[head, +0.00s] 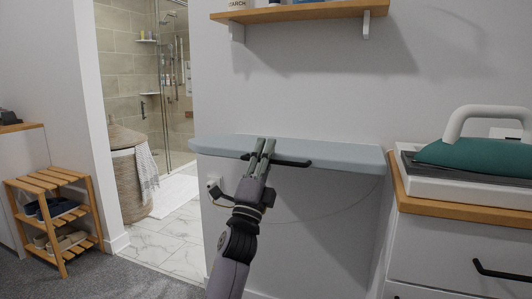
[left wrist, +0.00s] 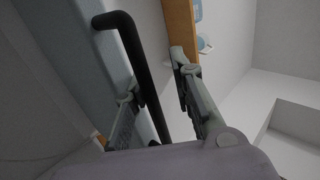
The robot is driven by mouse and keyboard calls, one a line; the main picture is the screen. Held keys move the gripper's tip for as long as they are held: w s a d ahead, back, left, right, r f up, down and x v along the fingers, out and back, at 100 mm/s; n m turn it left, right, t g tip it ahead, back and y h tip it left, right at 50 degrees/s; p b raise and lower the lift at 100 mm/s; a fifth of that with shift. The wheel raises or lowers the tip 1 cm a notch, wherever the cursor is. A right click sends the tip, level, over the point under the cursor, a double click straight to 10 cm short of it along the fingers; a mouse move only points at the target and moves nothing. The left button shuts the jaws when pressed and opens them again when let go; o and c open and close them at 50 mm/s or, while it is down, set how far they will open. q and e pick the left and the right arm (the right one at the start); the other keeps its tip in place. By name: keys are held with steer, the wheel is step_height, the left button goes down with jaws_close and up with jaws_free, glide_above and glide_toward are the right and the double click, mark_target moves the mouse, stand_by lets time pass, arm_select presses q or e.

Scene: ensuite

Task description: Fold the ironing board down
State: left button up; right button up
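The ironing board (head: 340,152) is a pale blue padded board, lying level against the wall in the head view. A black bar handle (head: 292,163) runs along its front edge. My left gripper (head: 263,148) reaches up to the handle from below, with its fingertips at the board's edge. In the left wrist view, the handle (left wrist: 138,62) passes between the two fingers, nearer the left one. The fingers stand apart, with a clear gap to the right finger. Whether the left finger touches the bar is unclear. My right gripper is not in view.
A wooden wall shelf (head: 300,12) is above the board. A cabinet (head: 455,240) with a green-topped iron or press (head: 475,157) stands close at right. A shoe rack (head: 55,215) and laundry basket (head: 130,175) are at left. Carpet is open at lower left.

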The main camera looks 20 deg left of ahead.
arm_select(q)
steer(key=shift+o, duration=0.6)
steer(key=shift+s+r, duration=0.25)
steer(key=shift+r, duration=0.1)
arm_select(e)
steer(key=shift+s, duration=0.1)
arm_select(q)
steer(key=shift+s+f, duration=0.2)
steer(key=shift+f, duration=0.15)
steer(key=v, duration=1.1)
steer(key=shift+s+f, duration=0.2)
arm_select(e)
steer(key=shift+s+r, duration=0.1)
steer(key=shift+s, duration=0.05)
arm_select(q)
steer(key=shift+w, duration=0.1)
